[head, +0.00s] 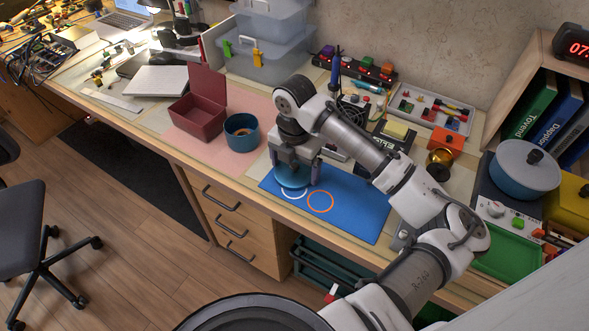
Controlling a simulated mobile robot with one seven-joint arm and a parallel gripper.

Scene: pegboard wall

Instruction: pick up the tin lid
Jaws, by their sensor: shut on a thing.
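The tin lid (291,181) is a round teal-blue disc at the left part of the blue mat. My gripper (295,168) points down over it, with its fingers shut on it. The fingers hide part of the lid, and I cannot tell whether it touches the mat or hangs just above it. An open blue tin (241,133) of similar colour stands to the left, with something brown inside.
The blue mat (358,212) bears a white ring and an orange ring (320,201). An open dark red box (197,116) stands left of the tin. A small brass-coloured object (440,162) and a grey pot (523,172) stand to the right. The mat's right part is clear.

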